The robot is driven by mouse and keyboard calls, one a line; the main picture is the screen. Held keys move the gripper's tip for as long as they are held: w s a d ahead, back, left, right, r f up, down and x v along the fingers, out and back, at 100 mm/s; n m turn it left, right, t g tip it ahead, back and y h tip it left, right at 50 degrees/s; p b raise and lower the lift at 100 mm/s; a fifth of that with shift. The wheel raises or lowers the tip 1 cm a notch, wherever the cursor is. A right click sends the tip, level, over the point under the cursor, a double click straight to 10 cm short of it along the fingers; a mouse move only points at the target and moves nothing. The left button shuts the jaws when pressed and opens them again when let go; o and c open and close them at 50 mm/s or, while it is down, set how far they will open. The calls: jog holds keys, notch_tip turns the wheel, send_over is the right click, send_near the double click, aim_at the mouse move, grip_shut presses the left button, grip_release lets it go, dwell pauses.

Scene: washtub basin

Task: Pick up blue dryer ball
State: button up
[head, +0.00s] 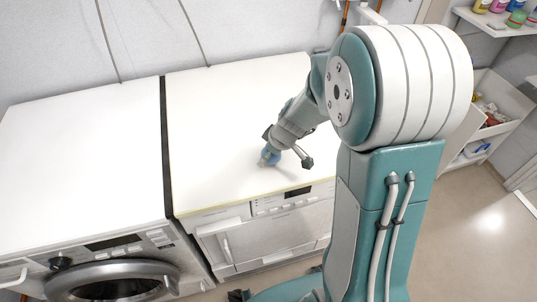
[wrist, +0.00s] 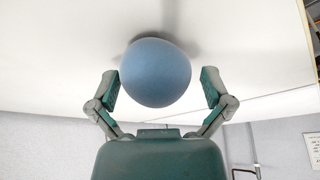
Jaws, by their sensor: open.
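The blue dryer ball (head: 270,157) rests on the white top of the right-hand machine, near its front edge. In the wrist view the ball (wrist: 156,72) is a plain matte blue sphere between my two spread fingers.
The white machine top (head: 215,120) is otherwise bare around the ball. A washing machine (head: 80,170) stands to the left, past a dark gap. Shelves with bottles (head: 498,8) and a bin (head: 490,115) are at the right.

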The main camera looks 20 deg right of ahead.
jog(key=shift+d, duration=0.45)
jog(key=shift+c, duration=0.9)
jog(key=c, duration=0.5)
jog(key=shift+a, duration=0.1)
jog(key=shift+c, duration=1.2)
jog(key=shift+a, duration=0.3)
